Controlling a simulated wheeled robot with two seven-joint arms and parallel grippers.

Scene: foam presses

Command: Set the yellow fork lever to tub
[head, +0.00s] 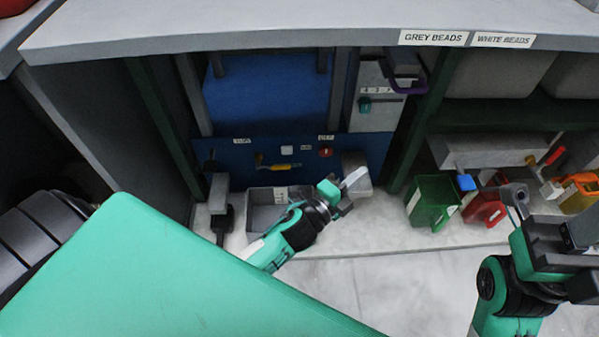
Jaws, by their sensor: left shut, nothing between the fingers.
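The yellow fork lever (275,167) is on the lower front of the blue press panel (222,160). It lies nearly level, and I cannot tell which setting it is in. A grey tub (258,218) with a small white label stands on the floor below it. My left gripper (350,182) is shut and empty, to the right of the lever and a little lower, apart from it. My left wrist hides part of the tub's right side. My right gripper (560,245) is at the right edge, far from the lever; its fingertips are unclear.
A white button (287,150) and a red knob (326,152) sit above and right of the lever. A green bin (433,203) and a red container (484,208) stand to the right. A grey counter (250,27) overhangs the press.

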